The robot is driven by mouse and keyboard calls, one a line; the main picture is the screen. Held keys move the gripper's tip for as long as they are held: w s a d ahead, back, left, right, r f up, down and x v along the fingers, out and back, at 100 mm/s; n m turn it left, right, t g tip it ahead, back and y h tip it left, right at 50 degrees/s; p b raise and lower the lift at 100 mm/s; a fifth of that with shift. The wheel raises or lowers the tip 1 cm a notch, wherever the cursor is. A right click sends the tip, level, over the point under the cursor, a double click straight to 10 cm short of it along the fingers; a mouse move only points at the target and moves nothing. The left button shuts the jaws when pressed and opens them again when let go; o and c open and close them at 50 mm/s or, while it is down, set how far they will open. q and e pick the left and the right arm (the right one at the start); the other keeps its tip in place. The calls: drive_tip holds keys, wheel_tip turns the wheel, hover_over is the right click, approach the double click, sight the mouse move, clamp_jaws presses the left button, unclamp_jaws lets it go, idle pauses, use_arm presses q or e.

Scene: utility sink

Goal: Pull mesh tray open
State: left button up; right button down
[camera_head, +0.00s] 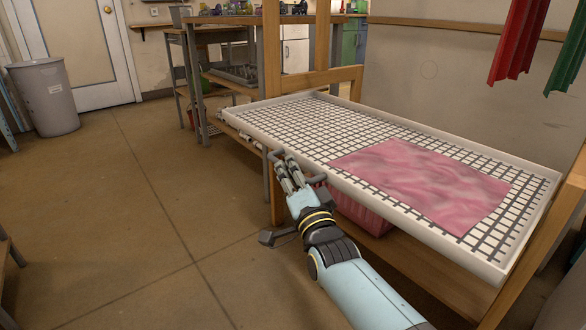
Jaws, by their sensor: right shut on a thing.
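The mesh tray (262,121) is a white-framed tray with a dark grid, sticking out from a wooden rack at the right. A pink, marbled sheet (424,183) lies flat on its right part. My right gripper (281,160) is at the tray's front edge, its fingers shut on the grey handle (315,180) there. The fingers hide part of the handle. My left gripper is not in view.
A pink basket (358,212) sits on the shelf below the tray. Wooden posts (271,50) frame the rack. A grey bin (45,97) stands near the door at the far left. The brown floor (110,220) to the left is clear.

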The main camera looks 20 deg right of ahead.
drive_tip(key=shift+f, duration=0.1)
drive_tip(key=c, duration=1.3)
unclamp_jaws()
drive_tip(key=shift+c, duration=0.2)
drive_tip(key=v, duration=1.2)
